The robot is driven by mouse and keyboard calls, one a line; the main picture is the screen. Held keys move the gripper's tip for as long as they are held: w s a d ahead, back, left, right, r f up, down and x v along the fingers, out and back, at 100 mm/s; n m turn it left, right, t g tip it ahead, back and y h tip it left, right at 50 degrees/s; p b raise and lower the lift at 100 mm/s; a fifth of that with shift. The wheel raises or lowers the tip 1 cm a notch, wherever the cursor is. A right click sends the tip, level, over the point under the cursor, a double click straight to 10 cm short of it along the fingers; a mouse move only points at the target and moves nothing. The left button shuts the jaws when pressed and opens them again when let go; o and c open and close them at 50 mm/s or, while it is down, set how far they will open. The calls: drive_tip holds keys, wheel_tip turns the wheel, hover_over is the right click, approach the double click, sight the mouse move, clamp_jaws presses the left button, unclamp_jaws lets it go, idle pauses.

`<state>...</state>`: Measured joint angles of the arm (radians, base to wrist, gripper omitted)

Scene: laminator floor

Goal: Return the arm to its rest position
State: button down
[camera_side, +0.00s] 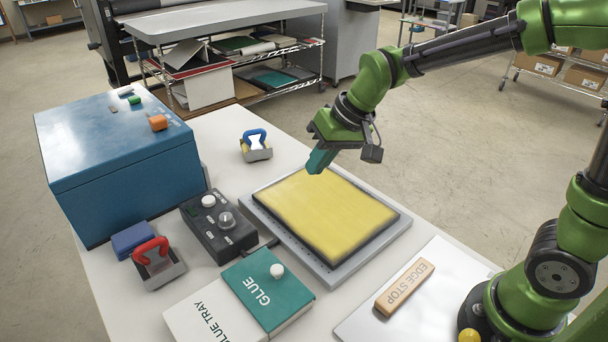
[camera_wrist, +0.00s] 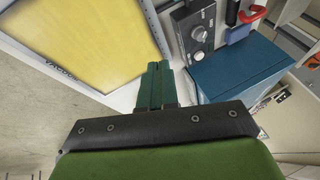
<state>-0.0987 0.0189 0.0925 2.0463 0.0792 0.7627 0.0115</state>
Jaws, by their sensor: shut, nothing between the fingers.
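My green arm reaches in from the right in the side view. My gripper (camera_side: 318,168) hangs over the back edge of the framed plate with the yellow sheet (camera_side: 330,212). Its teal fingers are shut with nothing between them. In the wrist view the shut fingers (camera_wrist: 158,68) point toward the table between the yellow sheet (camera_wrist: 75,35) and the blue box (camera_wrist: 240,70). I cannot tell the exact height of the fingertips above the plate.
The blue box (camera_side: 118,160) stands at the left of the table. A control box (camera_side: 218,228), a blue-handled tool (camera_side: 256,150), a red-handled tool (camera_side: 158,264), the glue tray (camera_side: 268,284) and the edge stop (camera_side: 404,286) surround the plate. Air above the table looks free.

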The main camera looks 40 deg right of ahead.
drive_tip(key=s+d+r+t, duration=0.1)
drive_tip(key=s+d, duration=0.1)
drive_tip(key=s, duration=0.3)
drive_tip(key=s+d+r+m, duration=0.1)
drive_tip(key=s+d+r, duration=0.1)
drive_tip(key=s, duration=0.3)
drive_tip(key=s+d+r+t+h, duration=0.1)
drive_tip(key=s+d+r, duration=0.1)
drive_tip(key=s, duration=0.3)
drive_tip(key=shift+s+d+m+t, duration=0.25)
drive_tip(key=shift+d+m+t, duration=0.05)
drive_tip(key=shift+d, duration=0.55)
